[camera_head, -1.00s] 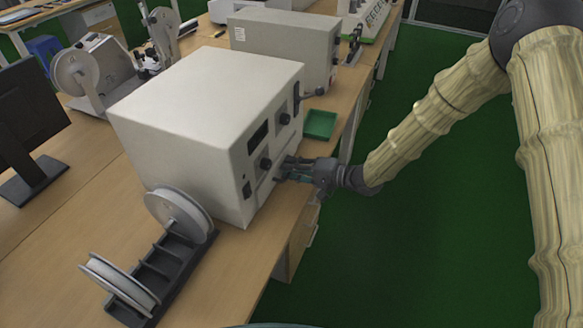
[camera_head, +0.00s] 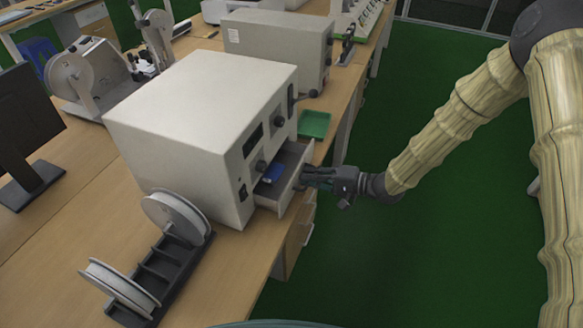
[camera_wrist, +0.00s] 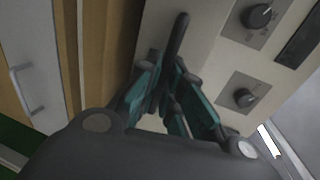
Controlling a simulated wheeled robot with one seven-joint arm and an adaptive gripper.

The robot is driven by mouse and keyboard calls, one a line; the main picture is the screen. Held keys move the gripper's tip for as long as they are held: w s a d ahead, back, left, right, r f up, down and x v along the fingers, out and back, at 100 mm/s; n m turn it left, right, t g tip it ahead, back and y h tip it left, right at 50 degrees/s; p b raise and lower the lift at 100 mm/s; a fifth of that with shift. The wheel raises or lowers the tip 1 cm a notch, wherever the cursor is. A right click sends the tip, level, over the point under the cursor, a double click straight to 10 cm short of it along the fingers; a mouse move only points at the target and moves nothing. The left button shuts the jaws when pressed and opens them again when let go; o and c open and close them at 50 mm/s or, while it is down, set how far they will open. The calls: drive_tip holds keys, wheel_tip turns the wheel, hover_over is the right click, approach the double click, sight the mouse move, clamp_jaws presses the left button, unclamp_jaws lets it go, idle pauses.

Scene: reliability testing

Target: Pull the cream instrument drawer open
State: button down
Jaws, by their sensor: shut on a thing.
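The cream instrument (camera_head: 190,120) stands on the wooden bench in the head view, with knobs on its front. Its drawer (camera_head: 287,182) is pulled part way out at the lower front, and a blue item (camera_head: 272,173) lies inside. My gripper (camera_head: 305,178) is at the drawer's front on the right side, shut on the drawer handle, which the fingers mostly hide in the head view. In the wrist view, my gripper (camera_wrist: 172,100) has its fingers close around a dark bar, with the instrument's front panel (camera_wrist: 215,60) and knobs behind.
A green tray (camera_head: 314,124) sits on the bench just beyond the drawer. A rack with white spools (camera_head: 160,265) stands at the near left of the instrument. Another grey instrument (camera_head: 280,45) is behind. Green floor lies open right of the bench edge.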

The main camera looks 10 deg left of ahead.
drive_tip(key=f+p+v, duration=0.1)
drive_tip(key=v, duration=0.6)
drive_tip(key=shift+d+f, duration=0.2)
drive_tip(key=c, duration=1.8)
unclamp_jaws()
drive_tip(key=v, duration=1.2)
